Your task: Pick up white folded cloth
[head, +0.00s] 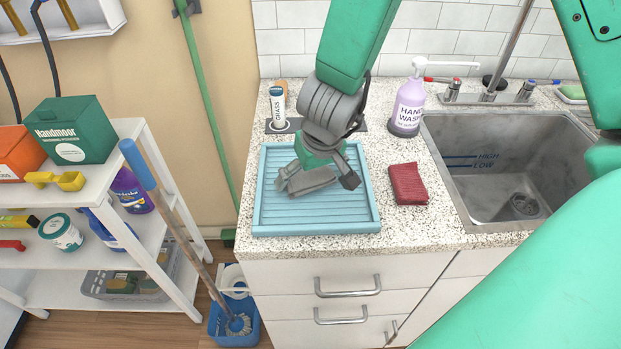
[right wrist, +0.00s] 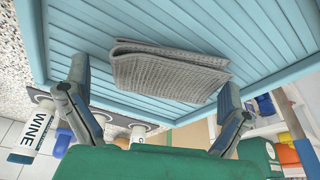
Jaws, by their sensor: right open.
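A folded cloth, grey-white with a waffle weave (head: 314,181), lies in a light blue ribbed tray (head: 318,230) on the counter. It also shows in the right wrist view (right wrist: 170,72), with the tray slats (right wrist: 240,32) around it. My right gripper (head: 317,184) is over the tray, open, pointing down above the cloth and partly hiding it in the head view. In the right wrist view its two fingers (right wrist: 154,82) stand apart on either side of the cloth, with visible gaps. No left gripper shows.
A folded dark red cloth (head: 408,184) lies right of the tray, before the sink (head: 512,150). A shelf (head: 95,190) and mop (head: 170,220) are left.

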